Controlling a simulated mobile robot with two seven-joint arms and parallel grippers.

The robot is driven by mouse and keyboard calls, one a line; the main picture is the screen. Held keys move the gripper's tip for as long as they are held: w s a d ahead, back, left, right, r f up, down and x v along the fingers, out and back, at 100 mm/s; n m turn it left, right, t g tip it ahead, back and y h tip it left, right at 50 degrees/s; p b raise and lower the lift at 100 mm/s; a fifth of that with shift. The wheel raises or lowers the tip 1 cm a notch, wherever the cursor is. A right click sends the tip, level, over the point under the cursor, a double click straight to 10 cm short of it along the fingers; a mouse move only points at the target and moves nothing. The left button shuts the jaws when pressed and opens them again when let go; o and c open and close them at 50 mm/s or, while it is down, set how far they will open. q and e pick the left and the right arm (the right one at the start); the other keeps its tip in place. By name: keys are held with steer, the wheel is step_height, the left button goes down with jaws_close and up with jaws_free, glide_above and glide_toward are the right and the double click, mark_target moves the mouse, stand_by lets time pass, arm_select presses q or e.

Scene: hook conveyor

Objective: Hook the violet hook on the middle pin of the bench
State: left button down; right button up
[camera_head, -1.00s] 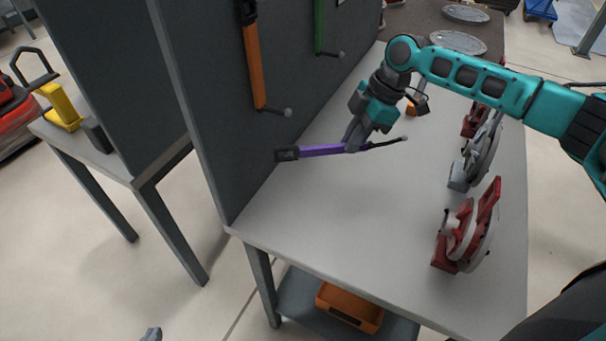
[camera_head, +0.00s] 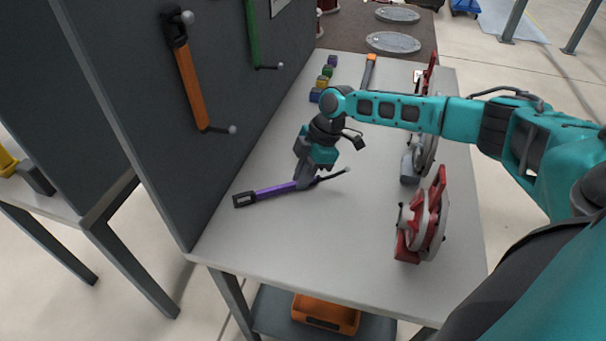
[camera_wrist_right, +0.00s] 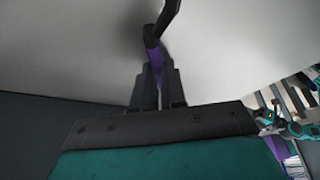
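The violet hook (camera_head: 275,190) has a black slotted end at the left and a thin dark arm with a small ball tip at the right. My right gripper (camera_head: 301,183) is shut on it near the dark arm, over the bench (camera_head: 330,245). The hook looks slightly tilted; I cannot tell its height. In the right wrist view the violet hook (camera_wrist_right: 156,60) shows between the fingers of my right gripper (camera_wrist_right: 158,88). A ball-ended pin (camera_head: 188,17) stands on the grey panel at the orange hook's top. I cannot tell which pin is the middle one. My left gripper is not in view.
An orange hook (camera_head: 192,85) and a green hook (camera_head: 254,35) hang on the grey panel (camera_head: 120,100). Red-and-grey devices (camera_head: 424,225) stand along the bench's right side. Small coloured blocks (camera_head: 322,83) lie behind my gripper.

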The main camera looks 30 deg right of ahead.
steer(key=o, duration=0.5)
steer(key=shift+f+b, duration=0.2)
steer(key=shift+b, duration=0.2)
steer(key=v, duration=1.3)
steer(key=shift+w+a+r+p, duration=0.1)
steer(key=shift+a+r+p, duration=0.15)
steer(key=shift+p, duration=0.15)
steer(key=shift+f, duration=0.1)
